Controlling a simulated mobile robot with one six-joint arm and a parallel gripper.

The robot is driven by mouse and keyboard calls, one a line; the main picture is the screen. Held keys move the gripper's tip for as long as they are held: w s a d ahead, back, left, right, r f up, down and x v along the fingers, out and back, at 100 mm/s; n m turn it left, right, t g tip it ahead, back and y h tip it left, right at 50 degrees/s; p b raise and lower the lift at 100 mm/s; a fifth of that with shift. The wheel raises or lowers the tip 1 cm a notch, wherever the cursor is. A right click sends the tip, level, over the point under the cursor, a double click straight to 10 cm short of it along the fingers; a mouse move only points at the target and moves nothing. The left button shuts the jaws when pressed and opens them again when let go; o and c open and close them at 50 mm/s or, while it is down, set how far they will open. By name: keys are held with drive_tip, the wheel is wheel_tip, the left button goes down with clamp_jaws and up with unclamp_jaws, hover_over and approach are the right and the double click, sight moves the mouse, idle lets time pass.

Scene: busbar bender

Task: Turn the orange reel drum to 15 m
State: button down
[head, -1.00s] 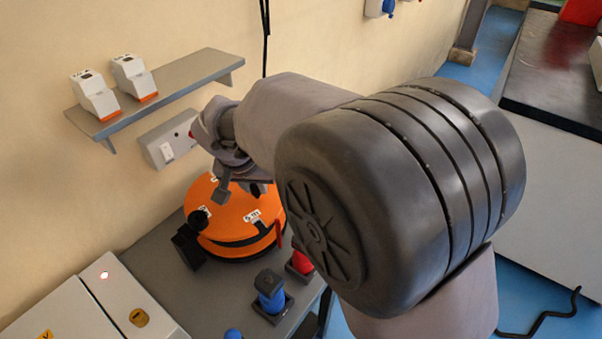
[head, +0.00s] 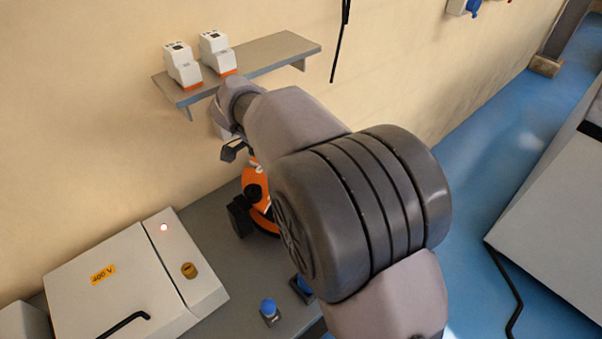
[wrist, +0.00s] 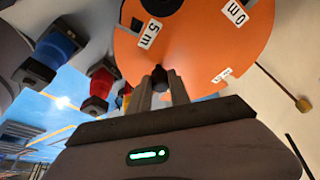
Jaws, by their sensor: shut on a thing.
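The orange reel drum (head: 256,182) stands on the grey bench by the wall, mostly hidden behind my arm in the head view. In the wrist view its orange face (wrist: 195,50) fills the upper middle, with a "5 m" label (wrist: 148,33), a "0 m" label (wrist: 236,13) and a third label (wrist: 222,75) too small to read. A dark round hub is cut off at the top edge. My gripper (wrist: 160,82) is at the drum face, its fingers shut on a small dark peg (wrist: 159,75) between them. The fingertips are hidden in the head view.
A cabinet marked 400 V (head: 110,275) stands left of the drum. A shelf (head: 265,57) with two white-orange devices is on the wall above. Blue connectors (head: 268,308) sit on the bench's front part; a red one (wrist: 102,84) shows in the wrist view.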

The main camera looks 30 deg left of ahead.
drive_tip(key=shift+s+a+m+g+p, duration=0.25)
drive_tip(key=shift+m+g+p, duration=0.05)
drive_tip(key=shift+m, duration=0.3)
drive_tip(key=c, duration=1.2)
unclamp_jaws()
drive_tip(key=shift+r, duration=0.1)
drive_tip(key=p+v, duration=0.3)
drive_tip(key=v, duration=0.4)
drive_tip(key=shift+a, duration=0.15)
drive_tip(key=shift+s+r, duration=0.1)
drive_tip(key=shift+s, duration=0.05)
